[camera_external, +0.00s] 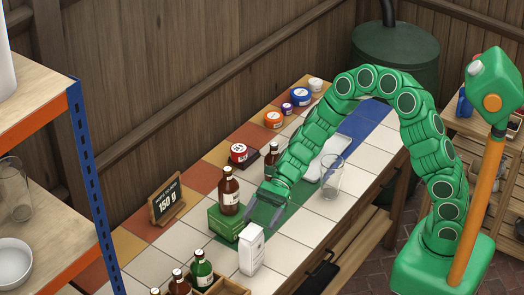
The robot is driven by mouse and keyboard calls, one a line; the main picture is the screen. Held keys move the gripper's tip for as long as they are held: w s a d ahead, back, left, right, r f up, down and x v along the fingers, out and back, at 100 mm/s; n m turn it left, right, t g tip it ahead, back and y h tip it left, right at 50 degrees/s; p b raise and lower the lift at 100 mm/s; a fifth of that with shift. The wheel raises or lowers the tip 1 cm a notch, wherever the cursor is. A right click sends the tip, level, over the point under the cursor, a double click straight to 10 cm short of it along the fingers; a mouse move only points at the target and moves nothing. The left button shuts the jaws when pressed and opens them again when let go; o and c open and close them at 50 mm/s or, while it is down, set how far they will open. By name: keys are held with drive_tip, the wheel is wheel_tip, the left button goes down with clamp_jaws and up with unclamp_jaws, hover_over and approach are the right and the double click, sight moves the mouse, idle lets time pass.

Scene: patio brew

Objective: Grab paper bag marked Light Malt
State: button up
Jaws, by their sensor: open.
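A white upright paper bag (251,250) stands on the tiled counter near its front, below the middle of the picture. Its marking is too small to read, so I cannot tell whether it says Light Malt. My gripper (264,215) is open and empty, with its grey fingers pointing down just above and behind the bag's top. I cannot tell whether a finger touches the bag.
A green box (226,224) with a brown bottle (229,191) on it stands left of my gripper. A wooden crate (222,288) with bottles is in front. A glass (331,177) and a chalkboard sign (166,200) stand on the counter.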

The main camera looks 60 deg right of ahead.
sight(252, 229)
drive_tip(key=shift+x, duration=4)
drive_tip(key=shift+w+r, duration=0.15)
clamp_jaws()
